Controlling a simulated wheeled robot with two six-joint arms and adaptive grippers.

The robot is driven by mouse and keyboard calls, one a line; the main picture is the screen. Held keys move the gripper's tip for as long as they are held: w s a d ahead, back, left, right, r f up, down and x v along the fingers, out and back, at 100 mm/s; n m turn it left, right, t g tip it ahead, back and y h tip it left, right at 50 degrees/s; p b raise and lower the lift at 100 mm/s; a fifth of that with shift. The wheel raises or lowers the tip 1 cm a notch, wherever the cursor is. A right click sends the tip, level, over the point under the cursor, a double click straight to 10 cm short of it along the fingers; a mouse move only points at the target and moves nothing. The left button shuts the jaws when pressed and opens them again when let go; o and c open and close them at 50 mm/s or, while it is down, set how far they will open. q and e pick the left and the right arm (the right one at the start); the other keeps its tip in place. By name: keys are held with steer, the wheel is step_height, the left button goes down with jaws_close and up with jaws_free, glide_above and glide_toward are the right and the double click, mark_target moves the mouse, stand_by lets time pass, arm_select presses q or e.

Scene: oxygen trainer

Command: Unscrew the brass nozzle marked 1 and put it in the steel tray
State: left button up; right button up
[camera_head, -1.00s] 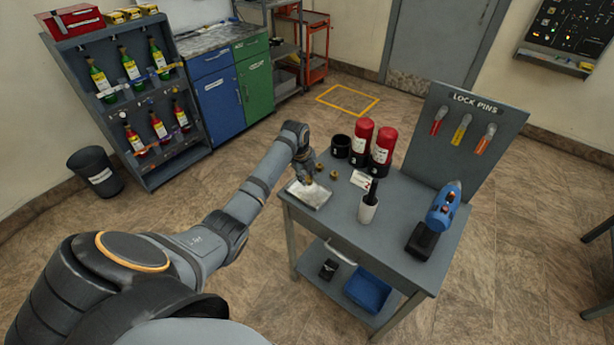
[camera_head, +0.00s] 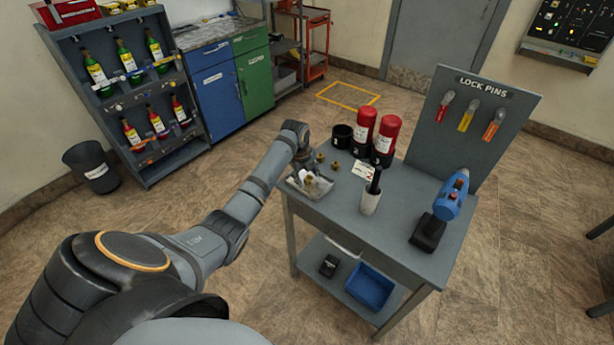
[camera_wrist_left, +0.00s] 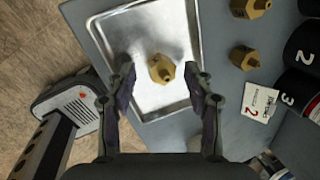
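The steel tray (camera_head: 322,190) sits on the near left corner of the grey table; it fills the middle of the left wrist view (camera_wrist_left: 185,105). A brass nozzle (camera_wrist_left: 161,68) lies on the tray floor, between my left fingertips in that view; no number is legible on it. My left gripper (camera_head: 308,176) is over the tray. In the left wrist view its fingers (camera_wrist_left: 158,72) are spread, with a gap on both sides of the nozzle. Two more brass nozzles (camera_wrist_left: 250,8) (camera_wrist_left: 244,57) stand on the table right of the tray. My right gripper is out of view.
Red cylinders (camera_head: 363,125) (camera_head: 386,135) stand in black holders beside an empty black cup (camera_head: 342,136). A white card (camera_head: 363,172), a white pot (camera_head: 371,200) with a dark handle and a blue drill (camera_head: 450,200) share the table. The lock pins board (camera_head: 470,125) rises behind.

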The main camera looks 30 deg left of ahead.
arm_select(q)
steer(key=v, duration=1.2)
stand_by(0.5)
